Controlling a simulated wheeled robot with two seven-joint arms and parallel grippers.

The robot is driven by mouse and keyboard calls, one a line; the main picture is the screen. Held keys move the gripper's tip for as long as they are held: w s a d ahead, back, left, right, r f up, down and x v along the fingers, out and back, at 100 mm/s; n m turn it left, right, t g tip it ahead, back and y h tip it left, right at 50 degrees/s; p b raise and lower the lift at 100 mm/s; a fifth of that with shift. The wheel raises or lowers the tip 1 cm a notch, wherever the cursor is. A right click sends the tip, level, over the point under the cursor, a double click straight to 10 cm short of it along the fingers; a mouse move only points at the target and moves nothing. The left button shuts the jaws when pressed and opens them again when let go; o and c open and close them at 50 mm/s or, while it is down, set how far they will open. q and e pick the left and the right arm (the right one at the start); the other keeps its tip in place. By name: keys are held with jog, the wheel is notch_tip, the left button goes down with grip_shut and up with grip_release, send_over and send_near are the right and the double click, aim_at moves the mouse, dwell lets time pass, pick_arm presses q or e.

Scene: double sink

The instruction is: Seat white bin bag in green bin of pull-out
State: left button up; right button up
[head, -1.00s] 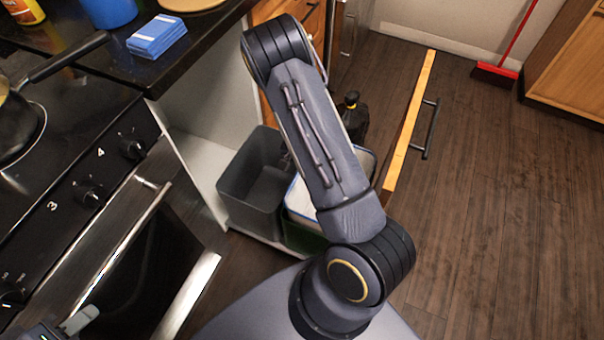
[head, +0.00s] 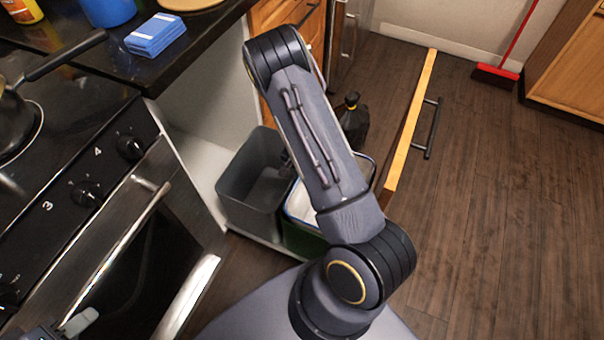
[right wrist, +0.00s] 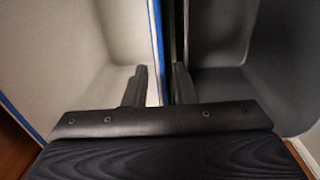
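The green bin (head: 303,240) stands in the pull-out beside a grey bin, partly hidden by my right arm. The white bin bag (head: 301,203) lines its inside and has a blue edge. In the right wrist view the bag (right wrist: 85,60) fills the left side, its blue edge running between the fingers of my right gripper (right wrist: 161,72). These fingers are apart, one on the bag's inner side and one towards the grey bin, with gaps beside the edge.
The grey bin (head: 236,190) is open beside the green one. A dark bottle (head: 353,120) stands behind, near the pull-out's wooden front (head: 410,125). The stove and oven door handle (head: 130,240) are at left.

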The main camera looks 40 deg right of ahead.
jog(key=shift+r, duration=0.3)
jog(key=s+a+r+n+t+y+p, duration=0.1)
jog(key=s+a+r+y, duration=0.15)
jog(key=r, duration=0.75)
jog(key=s+a+r+n+t+y+p, duration=0.15)
jog(key=a+r, duration=0.25)
jog(key=r, duration=0.5)
jog(key=s+a+r+n+t+y+p, duration=0.1)
jog(key=a+r+n, duration=0.15)
jog(key=r, duration=0.75)
jog(key=s+a+r+n+t, duration=0.1)
jog(key=s+a+r+n, duration=0.1)
jog(key=s, duration=0.4)
jog(key=s+a+r+n+t+h, duration=0.1)
jog(key=s+a+r+n, duration=0.2)
jog(key=s+r, duration=0.3)
jog(key=shift+s+r+n+t, duration=0.25)
jog(key=shift+s+n+t, duration=0.1)
jog(key=shift+s+n, duration=0.15)
jog(key=shift+a, duration=0.1)
